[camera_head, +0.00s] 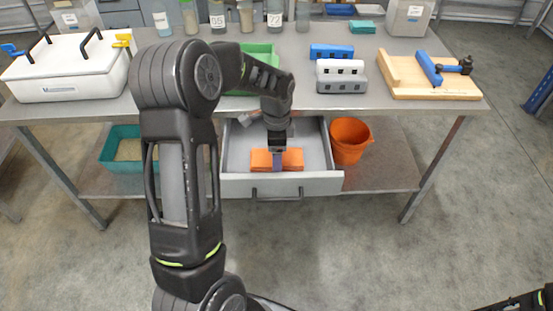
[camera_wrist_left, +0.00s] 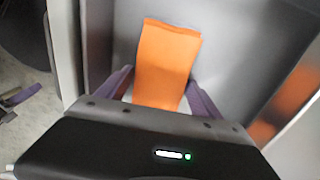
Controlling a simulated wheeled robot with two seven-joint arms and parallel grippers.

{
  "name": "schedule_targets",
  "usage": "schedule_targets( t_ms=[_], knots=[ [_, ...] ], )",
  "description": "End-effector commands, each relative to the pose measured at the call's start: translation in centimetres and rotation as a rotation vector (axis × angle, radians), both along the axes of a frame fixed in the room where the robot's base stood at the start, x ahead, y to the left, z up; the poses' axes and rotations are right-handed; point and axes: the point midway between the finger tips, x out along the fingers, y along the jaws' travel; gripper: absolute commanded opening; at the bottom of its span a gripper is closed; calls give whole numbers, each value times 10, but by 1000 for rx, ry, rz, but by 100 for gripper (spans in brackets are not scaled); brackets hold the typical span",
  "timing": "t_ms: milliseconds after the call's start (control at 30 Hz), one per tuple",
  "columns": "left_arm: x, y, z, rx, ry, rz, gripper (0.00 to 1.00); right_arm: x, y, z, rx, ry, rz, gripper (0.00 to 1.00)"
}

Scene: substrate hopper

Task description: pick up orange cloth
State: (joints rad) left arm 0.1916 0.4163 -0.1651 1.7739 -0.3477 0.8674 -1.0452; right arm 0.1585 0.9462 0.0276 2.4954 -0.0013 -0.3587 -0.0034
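The orange cloth (camera_head: 291,159) lies folded inside the open grey drawer (camera_head: 318,183) under the table, near the drawer's front wall. My left gripper (camera_head: 277,160) reaches down into the drawer over the cloth. In the left wrist view, the cloth (camera_wrist_left: 165,62) lies between the two purple fingers of the gripper (camera_wrist_left: 155,92), which stand apart on either side of it. I cannot tell whether the fingers touch the cloth. My right gripper is not clearly in view; only a part of my right arm shows at the lower right corner in the head view.
An orange bucket (camera_head: 350,141) stands right of the drawer on the lower shelf, and a teal tray (camera_head: 121,148) at left. Above, the table holds a white lidded box (camera_head: 66,70), a green bin (camera_head: 262,52), a grey block (camera_head: 341,77) and a wooden board (camera_head: 430,82).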

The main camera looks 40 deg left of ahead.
Motion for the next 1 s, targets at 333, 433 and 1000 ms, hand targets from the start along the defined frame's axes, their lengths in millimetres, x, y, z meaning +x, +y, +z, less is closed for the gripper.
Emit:
schedule_targets(
  t_ms=[333, 433, 1000],
  knots=[
    [0, 0, 0, 0, 0, 0, 46, 0, 0, 0, 0, 0, 0, 36],
    [0, 0, 0, 0, 0, 0, 38, 0, 0, 0, 0, 0, 0, 36],
    [1, 0, 11, 0, -4, 0, 23, 0, 0, 1, 0, 0, 0, 36]
  ],
)
